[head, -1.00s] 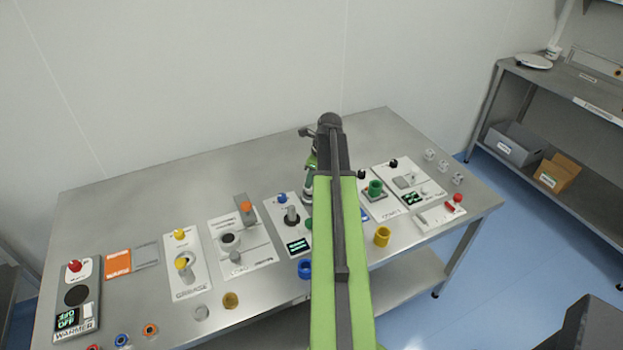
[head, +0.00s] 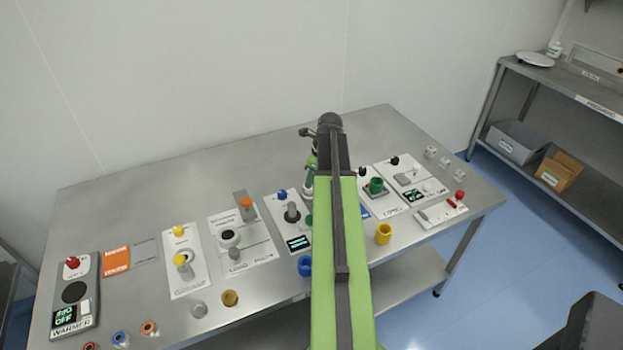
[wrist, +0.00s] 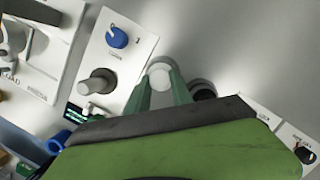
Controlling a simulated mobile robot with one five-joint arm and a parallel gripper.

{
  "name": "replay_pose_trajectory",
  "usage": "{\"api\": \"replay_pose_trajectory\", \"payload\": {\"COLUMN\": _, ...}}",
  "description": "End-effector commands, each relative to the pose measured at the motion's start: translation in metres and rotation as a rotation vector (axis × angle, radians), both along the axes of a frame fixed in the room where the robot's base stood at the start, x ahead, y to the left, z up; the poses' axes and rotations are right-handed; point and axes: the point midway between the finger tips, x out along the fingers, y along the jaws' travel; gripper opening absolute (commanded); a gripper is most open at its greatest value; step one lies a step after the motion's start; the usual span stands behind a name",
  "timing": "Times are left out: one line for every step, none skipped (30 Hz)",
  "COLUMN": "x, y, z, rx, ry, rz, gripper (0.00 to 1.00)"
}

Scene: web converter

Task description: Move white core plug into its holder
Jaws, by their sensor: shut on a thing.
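My gripper (wrist: 158,94) shows in the wrist view with its two green fingers shut on a pale round thing that looks like the white core plug (wrist: 160,72). The plug's top shows between the fingertips; its lower part is hidden. A grey round rim (wrist: 194,76) with a dark round part (wrist: 203,90) lies just right of the fingers. I cannot tell whether this is the holder, or whether the plug touches it.
A panel with a blue knob (head: 282,194) and grey post (head: 292,212) is left of my arm. Right of it are a green cup (head: 376,186) on a panel and a yellow ring (head: 383,234). Other panels stand farther left. The table's back strip (head: 200,175) is clear.

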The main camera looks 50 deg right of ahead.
Motion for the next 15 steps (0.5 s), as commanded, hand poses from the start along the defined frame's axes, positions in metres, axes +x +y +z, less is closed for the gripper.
{"api": "replay_pose_trajectory", "payload": {"x": -0.0001, "y": -0.0001, "z": -0.0023, "rx": 0.000, "ry": 0.000, "rz": 0.000, "gripper": 0.00}}
{"api": "replay_pose_trajectory", "payload": {"x": -0.0003, "y": -0.0003, "z": -0.0030, "rx": 0.000, "ry": 0.000, "rz": 0.000, "gripper": 0.00}}
{"api": "replay_pose_trajectory", "payload": {"x": -0.0006, "y": -0.0006, "z": -0.0038, "rx": 0.000, "ry": 0.000, "rz": -0.001, "gripper": 0.00}}
{"api": "replay_pose_trajectory", "payload": {"x": -0.0008, "y": -0.0007, "z": -0.0044, "rx": 0.000, "ry": 0.000, "rz": -0.001, "gripper": 0.00}}
{"api": "replay_pose_trajectory", "payload": {"x": -0.0007, "y": -0.0007, "z": -0.0050, "rx": 0.000, "ry": 0.000, "rz": -0.001, "gripper": 0.00}}
{"api": "replay_pose_trajectory", "payload": {"x": -0.0007, "y": -0.0008, "z": -0.0058, "rx": 0.000, "ry": 0.000, "rz": -0.001, "gripper": 0.00}}
{"api": "replay_pose_trajectory", "payload": {"x": -0.0007, "y": -0.0008, "z": -0.0063, "rx": 0.000, "ry": 0.000, "rz": -0.001, "gripper": 0.00}}
{"api": "replay_pose_trajectory", "payload": {"x": -0.0008, "y": -0.0008, "z": -0.0070, "rx": 0.000, "ry": 0.000, "rz": -0.001, "gripper": 0.00}}
{"api": "replay_pose_trajectory", "payload": {"x": -0.0008, "y": -0.0008, "z": -0.0078, "rx": 0.000, "ry": 0.000, "rz": -0.001, "gripper": 0.00}}
{"api": "replay_pose_trajectory", "payload": {"x": -0.0008, "y": -0.0008, "z": -0.0084, "rx": 0.000, "ry": 0.000, "rz": -0.001, "gripper": 0.00}}
{"api": "replay_pose_trajectory", "payload": {"x": -0.0009, "y": -0.0008, "z": -0.0090, "rx": 0.000, "ry": 0.000, "rz": -0.001, "gripper": 0.00}}
{"api": "replay_pose_trajectory", "payload": {"x": -0.0009, "y": -0.0008, "z": -0.0098, "rx": 0.000, "ry": 0.000, "rz": -0.001, "gripper": 0.00}}
{"api": "replay_pose_trajectory", "payload": {"x": -0.0008, "y": -0.0008, "z": -0.0104, "rx": 0.000, "ry": 0.000, "rz": -0.001, "gripper": 0.00}}
{"api": "replay_pose_trajectory", "payload": {"x": -0.0009, "y": -0.0008, "z": -0.0110, "rx": 0.000, "ry": 0.000, "rz": -0.001, "gripper": 0.00}}
{"api": "replay_pose_trajectory", "payload": {"x": -0.0009, "y": -0.0008, "z": -0.0117, "rx": 0.000, "ry": 0.000, "rz": -0.001, "gripper": 0.00}}
